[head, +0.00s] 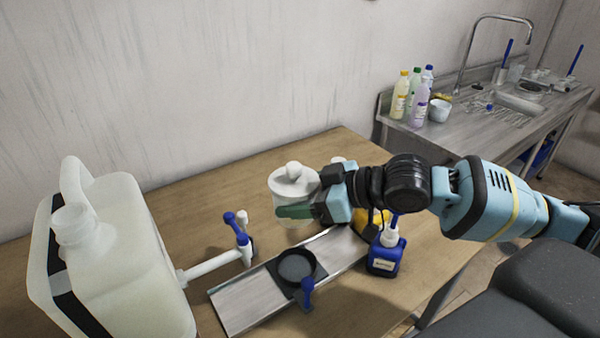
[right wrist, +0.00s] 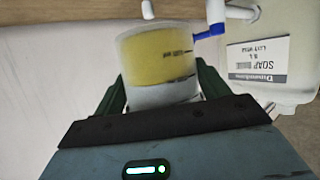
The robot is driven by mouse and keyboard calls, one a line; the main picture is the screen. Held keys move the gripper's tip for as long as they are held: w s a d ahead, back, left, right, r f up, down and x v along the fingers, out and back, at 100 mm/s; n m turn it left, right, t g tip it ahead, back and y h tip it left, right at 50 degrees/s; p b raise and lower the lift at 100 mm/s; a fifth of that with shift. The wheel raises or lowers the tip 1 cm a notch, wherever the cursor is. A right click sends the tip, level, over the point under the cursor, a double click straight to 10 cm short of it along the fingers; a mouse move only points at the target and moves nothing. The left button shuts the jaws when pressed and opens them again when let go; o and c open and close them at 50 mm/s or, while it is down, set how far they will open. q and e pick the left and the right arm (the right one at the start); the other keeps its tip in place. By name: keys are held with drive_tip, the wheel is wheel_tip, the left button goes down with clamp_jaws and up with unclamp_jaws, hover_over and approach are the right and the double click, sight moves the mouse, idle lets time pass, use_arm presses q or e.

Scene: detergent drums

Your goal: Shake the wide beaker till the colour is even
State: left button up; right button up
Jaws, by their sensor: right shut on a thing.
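My right gripper (head: 300,211) reaches in from the right above the table, its dark green fingers shut on the wide beaker. In the head view, the beaker (head: 283,184) is a pale, wide vessel with a whitish top, partly hidden by the fingers. In the right wrist view, the beaker (right wrist: 160,60) sits between the fingers. Its contents show a yellow band and a separate whitish band, so the colour is uneven. Whether it touches the table is unclear. My left gripper is not in view.
A large soap drum (head: 120,265) with a blue-handled tap (head: 238,232) stands left. A metal tray (head: 238,304) holds a dark round dish (head: 296,268). A blue bottle (head: 386,258) stands right of it. Several bottles (head: 412,95) stand by the sink at the back right.

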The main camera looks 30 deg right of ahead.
sight(292, 164)
drive_tip(key=shift+w+d+f, duration=0.1)
drive_tip(key=shift+f, duration=0.05)
wheel_tip(292, 164, up, 7)
drive_tip(key=shift+r, duration=0.2)
drive_tip(key=shift+f, duration=0.1)
wheel_tip(292, 164, down, 7)
drive_tip(key=shift+f, duration=0.2)
drive_tip(key=shift+r, duration=0.1)
drive_tip(key=shift+r, duration=0.1)
